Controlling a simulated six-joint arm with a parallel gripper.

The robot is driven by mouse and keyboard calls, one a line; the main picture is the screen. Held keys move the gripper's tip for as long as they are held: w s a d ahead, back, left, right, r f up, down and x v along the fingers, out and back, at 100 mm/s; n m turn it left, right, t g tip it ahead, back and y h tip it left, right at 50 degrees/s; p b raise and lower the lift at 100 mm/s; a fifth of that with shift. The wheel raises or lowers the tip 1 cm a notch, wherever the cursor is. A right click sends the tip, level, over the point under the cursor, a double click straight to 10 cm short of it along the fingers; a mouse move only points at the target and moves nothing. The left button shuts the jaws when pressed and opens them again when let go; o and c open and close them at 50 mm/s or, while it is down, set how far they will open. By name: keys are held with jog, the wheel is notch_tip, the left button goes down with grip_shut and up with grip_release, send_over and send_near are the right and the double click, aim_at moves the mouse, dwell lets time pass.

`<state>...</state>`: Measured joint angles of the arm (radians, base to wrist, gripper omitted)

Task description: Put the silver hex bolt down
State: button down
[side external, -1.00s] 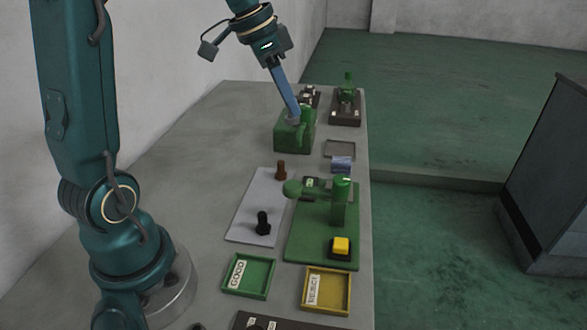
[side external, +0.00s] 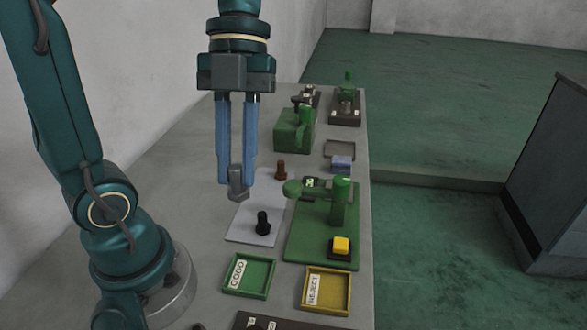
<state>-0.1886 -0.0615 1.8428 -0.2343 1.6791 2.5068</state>
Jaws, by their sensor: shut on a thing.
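My gripper (side external: 236,182) points straight down with its two long blue fingers. It is shut on the silver hex bolt (side external: 238,185), a grey piece held roughly upright at the fingertips. In the picture the bolt overlaps the far left part of the light grey mat (side external: 240,232); it looks slightly above it, though touching or apart is hard to tell. A black bolt (side external: 263,222) stands on the mat nearer the camera, and a brown bolt (side external: 281,170) stands near its far right edge.
The green gauge stand (side external: 340,205) with a yellow button (side external: 341,245) is right of the mat. The GOOD tray (side external: 265,290) and REJECT tray (side external: 347,300) lie in front. The green block machine (side external: 288,135) stands behind. The table at left (side external: 165,175) is bare.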

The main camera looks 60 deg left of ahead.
jog(key=shift+s+d+f+m, duration=0.1)
jog(key=shift+s+f+m, duration=0.15)
jog(key=shift+s+m, duration=0.15)
send_over(248, 283)
jog(key=w+a, duration=0.1)
jog(key=f, duration=1.6)
jog(key=shift+w+a+f, duration=0.15)
jog(key=shift+a+f, duration=0.05)
jog(key=shift+f, duration=0.1)
jog(key=shift+f, duration=0.1)
jog(key=c, duration=0.8)
grip_release()
